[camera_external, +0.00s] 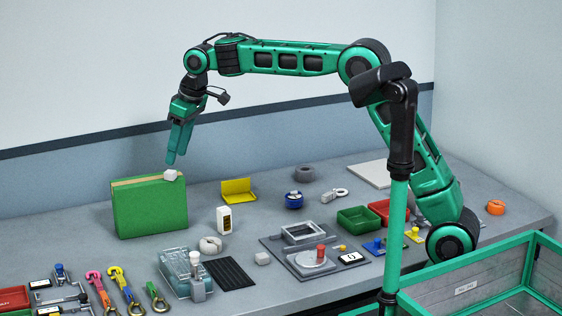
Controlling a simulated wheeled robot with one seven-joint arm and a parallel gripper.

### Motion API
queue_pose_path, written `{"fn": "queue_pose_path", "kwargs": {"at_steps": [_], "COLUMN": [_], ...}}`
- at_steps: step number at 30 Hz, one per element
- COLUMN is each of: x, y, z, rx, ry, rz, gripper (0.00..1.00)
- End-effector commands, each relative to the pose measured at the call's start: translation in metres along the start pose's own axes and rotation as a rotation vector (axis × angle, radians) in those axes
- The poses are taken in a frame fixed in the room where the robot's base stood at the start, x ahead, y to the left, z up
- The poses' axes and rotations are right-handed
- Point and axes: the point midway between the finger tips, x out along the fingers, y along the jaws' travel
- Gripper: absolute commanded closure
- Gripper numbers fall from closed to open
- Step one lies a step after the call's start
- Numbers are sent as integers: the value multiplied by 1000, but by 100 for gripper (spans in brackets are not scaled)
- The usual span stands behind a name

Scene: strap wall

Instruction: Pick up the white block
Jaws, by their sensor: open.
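A small white block (170,175) sits on the top right end of an upright green box (150,210) at the left of the bench. My gripper (172,158) points down just above this block, with its fingertips close over it. It is open; the gap between the fingers hardly shows from this side, and I cannot tell whether a finger touches the block.
A yellow bracket (238,190) is behind. Straps with hooks (128,290) lie at front left. The wall is close behind.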

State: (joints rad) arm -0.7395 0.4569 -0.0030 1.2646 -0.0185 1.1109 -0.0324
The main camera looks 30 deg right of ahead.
Motion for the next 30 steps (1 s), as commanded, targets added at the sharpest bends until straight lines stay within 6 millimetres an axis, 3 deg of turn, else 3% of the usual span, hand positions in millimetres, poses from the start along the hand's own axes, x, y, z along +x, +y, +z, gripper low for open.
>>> {"fn": "queue_pose_path", "kwargs": {"at_steps": [8, 18, 24, 26, 30], "x": [16, 57, 58, 58, 58], "y": [2, 4, 4, 4, 4], "z": [-1, -6, -6, -6, -6], "rx": [2, 2, 2, 2, 2], "ry": [-2, -1, 0, 0, 0], "rz": [1, 1, 1, 1, 1], "gripper": [56, 56, 56, 66, 99]}}
